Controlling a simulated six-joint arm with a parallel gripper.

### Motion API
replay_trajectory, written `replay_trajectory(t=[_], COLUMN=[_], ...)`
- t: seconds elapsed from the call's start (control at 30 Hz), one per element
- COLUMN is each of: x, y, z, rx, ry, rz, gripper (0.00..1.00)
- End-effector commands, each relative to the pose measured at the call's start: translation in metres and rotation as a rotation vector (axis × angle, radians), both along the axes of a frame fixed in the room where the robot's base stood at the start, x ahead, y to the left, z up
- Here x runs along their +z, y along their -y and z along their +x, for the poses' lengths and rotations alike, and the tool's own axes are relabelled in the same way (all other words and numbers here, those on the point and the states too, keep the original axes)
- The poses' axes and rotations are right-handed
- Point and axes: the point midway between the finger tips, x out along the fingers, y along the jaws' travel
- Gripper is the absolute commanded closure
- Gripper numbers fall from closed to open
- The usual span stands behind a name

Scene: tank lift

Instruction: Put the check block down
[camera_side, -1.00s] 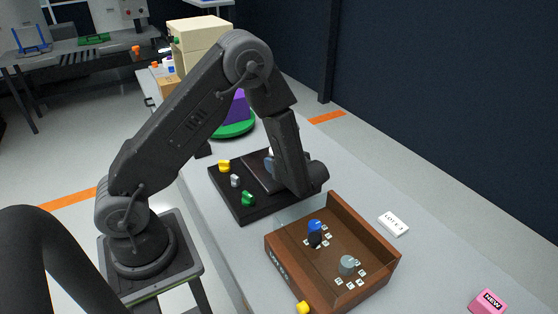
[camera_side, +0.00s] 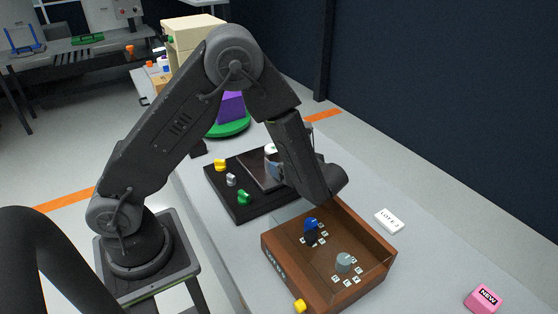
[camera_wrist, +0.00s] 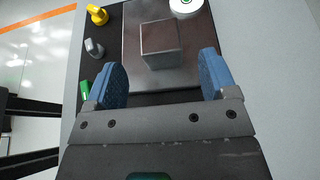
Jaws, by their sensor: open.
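The check block, a grey metallic block (camera_wrist: 160,42), stands on a smooth metal plate (camera_wrist: 195,32) in the wrist view. The plate is set on a black board (camera_side: 238,208), which also shows in the side view with the plate (camera_side: 255,170) on it. My gripper (camera_wrist: 160,68) has its two blue-padded fingers spread wide. The block stands ahead of the gap between them, with clear space to each finger.
Yellow (camera_side: 220,165), grey (camera_side: 231,180) and green (camera_side: 243,197) knobs stand along the board's left side. A white round piece (camera_wrist: 185,6) is at the plate's far end. A wooden box (camera_side: 282,275) with blue and grey knobs stands close in front.

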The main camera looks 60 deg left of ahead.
Motion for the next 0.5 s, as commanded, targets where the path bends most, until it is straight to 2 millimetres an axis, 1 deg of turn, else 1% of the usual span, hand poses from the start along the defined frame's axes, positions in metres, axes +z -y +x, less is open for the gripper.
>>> replay_trajectory(t=[0.03,0.1,0.2,0.33,0.43,0.5], x=[0.004,0.009,0.013,0.017,0.025,0.035], y=[0.010,0.021,0.031,0.039,0.041,0.042], z=[0.001,0.000,0.000,0.001,0.011,0.025], rx=[-0.003,-0.003,-0.001,-0.009,-0.076,-0.189], ry=[0.003,0.003,0.001,-0.001,-0.017,-0.045], rz=[0.000,-0.001,0.001,-0.005,-0.038,-0.079], gripper=[0.21,0.21,0.21,0.21,0.21,0.21])
